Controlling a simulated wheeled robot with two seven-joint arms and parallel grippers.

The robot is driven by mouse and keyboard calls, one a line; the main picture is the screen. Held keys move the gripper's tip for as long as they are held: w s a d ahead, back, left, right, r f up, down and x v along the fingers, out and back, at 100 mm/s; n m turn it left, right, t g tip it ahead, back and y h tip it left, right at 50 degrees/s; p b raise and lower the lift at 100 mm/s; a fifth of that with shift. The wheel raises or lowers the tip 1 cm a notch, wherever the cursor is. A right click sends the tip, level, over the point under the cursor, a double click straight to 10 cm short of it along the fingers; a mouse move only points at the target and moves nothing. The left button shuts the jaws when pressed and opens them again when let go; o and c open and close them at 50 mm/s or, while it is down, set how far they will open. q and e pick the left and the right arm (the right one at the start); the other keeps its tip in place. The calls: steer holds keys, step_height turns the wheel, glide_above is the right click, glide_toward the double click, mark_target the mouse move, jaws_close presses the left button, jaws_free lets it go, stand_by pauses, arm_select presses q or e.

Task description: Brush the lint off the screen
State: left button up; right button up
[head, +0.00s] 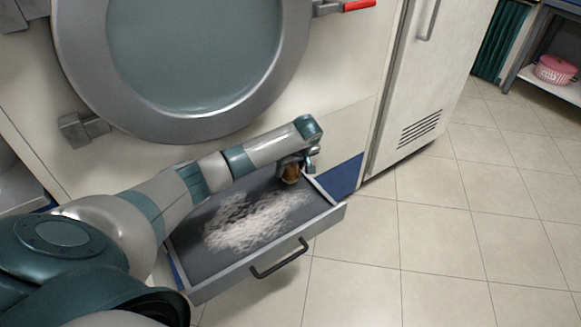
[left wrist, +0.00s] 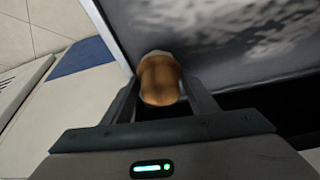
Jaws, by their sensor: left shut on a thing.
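The screen (head: 276,217) is the dark grey floor of a pulled-out drawer below the round machine door. White lint (head: 245,222) lies in a wide patch over its middle. The lint also shows, blurred, in the left wrist view (left wrist: 235,25). My left gripper (head: 296,165) is over the drawer's back right corner, shut on a brush with a brown wooden body (head: 290,174). In the left wrist view the brush (left wrist: 160,80) sits between the two fingers, by the drawer's side wall. Its bristles are mostly hidden, and I cannot tell whether they touch the screen. My right gripper is not in view.
The drawer's front wall (head: 285,250) carries a black handle (head: 279,259). The machine's round door (head: 190,125) stands above and behind the drawer. A white cabinet (head: 415,90) is to the right. The tiled floor (head: 450,240) at the right is clear.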

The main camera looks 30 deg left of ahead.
arm_select(q)
steer(key=shift+f, duration=0.65)
steer(key=shift+s+a+r+p, duration=0.2)
steer(key=shift+s+p, duration=0.3)
steer(key=shift+p, duration=0.3)
steer(key=s+p, duration=0.1)
steer(key=p, duration=0.1)
steer(key=shift+s+a+p, duration=0.3)
steer(key=shift+s+a, duration=0.05)
steer(key=shift+s+a+f+p, duration=0.1)
steer(key=shift+s+a+p, duration=0.05)
steer(key=shift+s+p, duration=0.2)
